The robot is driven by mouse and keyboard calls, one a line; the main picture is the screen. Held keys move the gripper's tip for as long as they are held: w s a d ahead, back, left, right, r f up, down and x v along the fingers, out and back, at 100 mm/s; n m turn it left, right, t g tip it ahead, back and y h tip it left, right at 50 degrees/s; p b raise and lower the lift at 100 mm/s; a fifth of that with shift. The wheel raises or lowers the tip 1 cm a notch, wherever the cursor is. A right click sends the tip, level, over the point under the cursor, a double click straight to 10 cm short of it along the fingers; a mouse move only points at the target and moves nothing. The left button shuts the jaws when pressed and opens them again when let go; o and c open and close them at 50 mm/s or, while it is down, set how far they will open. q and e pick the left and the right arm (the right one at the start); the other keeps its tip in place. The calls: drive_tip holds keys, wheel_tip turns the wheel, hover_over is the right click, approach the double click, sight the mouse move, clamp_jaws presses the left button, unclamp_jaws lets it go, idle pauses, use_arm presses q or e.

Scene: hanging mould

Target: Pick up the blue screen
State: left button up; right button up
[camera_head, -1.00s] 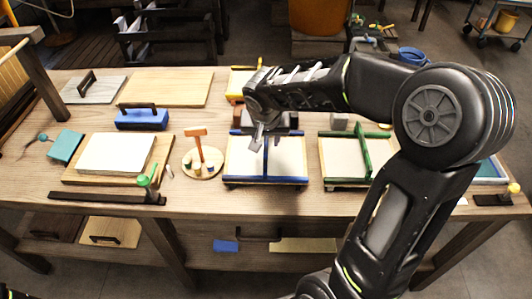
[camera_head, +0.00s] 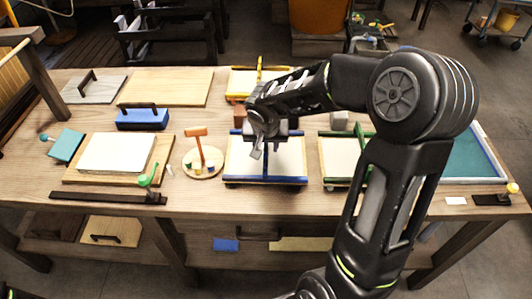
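The blue screen (camera_head: 291,161) lies flat on the workbench, a pale panel with blue edges and a blue bar standing across its middle. My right gripper (camera_head: 264,149) points down over this bar, near its far end. One finger shows just left of the bar; the other is largely hidden by the wrist, so I cannot tell whether the fingers touch or grip the bar. The screen appears to rest on the bench. My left gripper is not in view.
A green-edged screen (camera_head: 340,158) lies right of the blue one, partly behind my arm. A yellow-edged screen (camera_head: 243,82) lies behind. A teal framed panel (camera_head: 476,158) lies far right.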

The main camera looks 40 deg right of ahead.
clamp_jaws()
drive_tip(key=shift+r, duration=0.15)
idle(0.4)
wheel_tip(320, 180, up, 10)
drive_tip(key=shift+f, duration=0.1)
idle(0.4)
drive_tip(key=shift+f, duration=0.1)
idle(0.4)
